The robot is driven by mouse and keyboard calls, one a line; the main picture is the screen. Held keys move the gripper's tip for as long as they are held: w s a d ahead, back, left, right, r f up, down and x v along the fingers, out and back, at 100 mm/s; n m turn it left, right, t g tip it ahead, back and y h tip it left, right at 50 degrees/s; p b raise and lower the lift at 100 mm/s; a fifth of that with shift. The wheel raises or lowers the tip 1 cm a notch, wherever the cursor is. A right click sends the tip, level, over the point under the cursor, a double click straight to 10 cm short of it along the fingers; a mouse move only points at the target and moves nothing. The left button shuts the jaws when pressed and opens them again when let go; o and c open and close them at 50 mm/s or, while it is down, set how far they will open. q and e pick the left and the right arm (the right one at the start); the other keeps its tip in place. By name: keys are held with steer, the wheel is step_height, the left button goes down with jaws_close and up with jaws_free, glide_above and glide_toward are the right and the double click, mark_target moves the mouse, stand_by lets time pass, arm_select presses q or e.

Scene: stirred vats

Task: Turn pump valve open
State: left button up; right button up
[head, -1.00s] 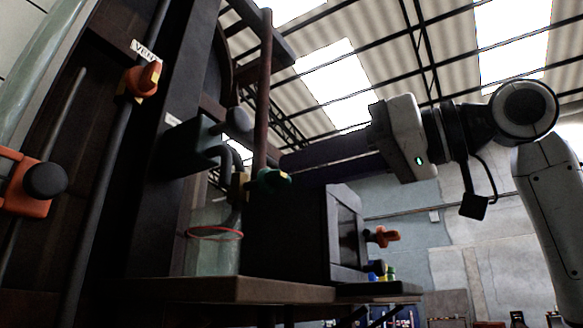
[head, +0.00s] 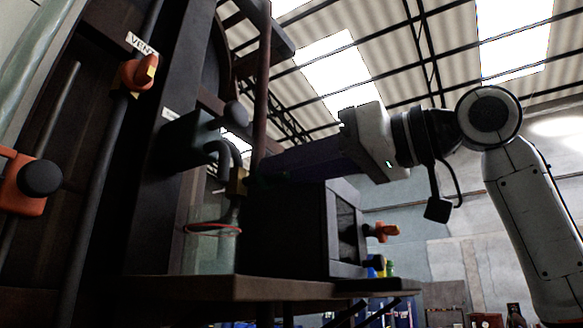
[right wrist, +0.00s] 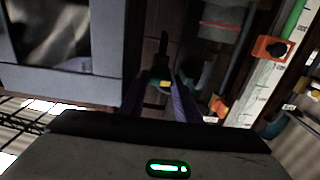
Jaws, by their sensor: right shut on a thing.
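The pump valve has a dark green handle with a yellow mark, seen in the right wrist view (right wrist: 165,83). My right gripper (head: 260,172) reaches in from the right in the head view, and its fingers cover most of that handle. In the right wrist view the two purple-tinted fingers (right wrist: 160,92) lie on either side of the handle, shut on it. A brass fitting (head: 237,184) on the pipe shows just left of the fingertips. The exact angle of the handle is hard to tell. My left gripper is in neither view.
An orange vent valve (head: 138,73) sits on the dark frame at upper left, with an orange clamp (head: 22,182) below it. A clear vessel (head: 212,250) stands on a dark shelf (head: 230,288). A dark box (head: 290,230) stands close below the right gripper.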

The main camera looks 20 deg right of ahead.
steer(key=shift+n, duration=0.3)
steer(key=n, duration=1.7)
stand_by(0.6)
steer(key=o, duration=0.8)
steer(key=shift+s, duration=0.1)
